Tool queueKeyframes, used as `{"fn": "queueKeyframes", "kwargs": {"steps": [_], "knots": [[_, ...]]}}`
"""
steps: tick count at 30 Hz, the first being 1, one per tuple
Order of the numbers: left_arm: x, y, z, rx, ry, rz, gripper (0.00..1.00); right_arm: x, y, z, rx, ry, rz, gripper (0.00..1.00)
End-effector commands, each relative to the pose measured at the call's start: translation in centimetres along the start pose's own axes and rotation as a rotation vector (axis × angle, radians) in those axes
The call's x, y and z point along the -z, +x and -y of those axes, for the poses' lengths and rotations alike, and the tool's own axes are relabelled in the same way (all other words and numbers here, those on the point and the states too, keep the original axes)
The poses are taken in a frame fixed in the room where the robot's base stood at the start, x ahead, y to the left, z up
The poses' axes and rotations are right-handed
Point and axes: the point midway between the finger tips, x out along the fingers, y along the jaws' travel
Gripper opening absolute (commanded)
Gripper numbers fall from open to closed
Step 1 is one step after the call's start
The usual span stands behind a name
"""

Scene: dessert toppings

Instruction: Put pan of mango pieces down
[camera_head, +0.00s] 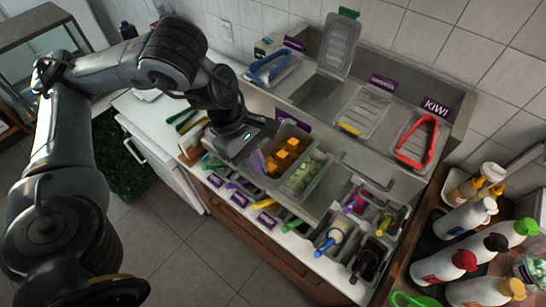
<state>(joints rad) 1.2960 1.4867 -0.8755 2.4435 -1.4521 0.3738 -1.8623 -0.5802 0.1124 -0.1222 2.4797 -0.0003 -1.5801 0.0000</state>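The pan of mango pieces (296,131) is at the counter's middle, with orange chunks of mango (284,157) inside. It sits at the topping station beside a pan of pale green pieces (304,178). Whether its base rests fully in the station is hard to tell. My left gripper (258,143) comes down at the pan's left side, at or very near its rim. The fingertips are small and dark, so I cannot tell whether they grip the rim. My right gripper is not in view.
Behind are an empty well (318,96), an upright clear lid (339,47), a lidded pan with a red handle (417,141) and a blue-handled lid (270,69). Several bottles (466,217) stand at right.

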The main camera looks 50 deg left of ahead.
Motion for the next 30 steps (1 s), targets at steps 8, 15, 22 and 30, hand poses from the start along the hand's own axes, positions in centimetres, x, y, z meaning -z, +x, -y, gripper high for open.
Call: {"fn": "queueKeyframes", "kwargs": {"steps": [8, 15, 22, 30], "knots": [[2.0, 1.0, 0.1, -0.014, -0.019, -0.001, 0.00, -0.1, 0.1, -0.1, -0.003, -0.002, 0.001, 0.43], [6.0, 2.1, -2.1, -0.016, -0.023, -0.002, 0.00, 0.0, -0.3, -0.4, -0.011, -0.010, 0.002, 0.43], [10.1, 3.4, -4.7, -0.018, -0.020, -0.001, 0.00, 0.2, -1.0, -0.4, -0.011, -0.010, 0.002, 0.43], [12.4, 4.2, -6.0, -0.017, -0.014, 0.000, 0.00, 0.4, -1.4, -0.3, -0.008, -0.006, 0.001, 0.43]]}}
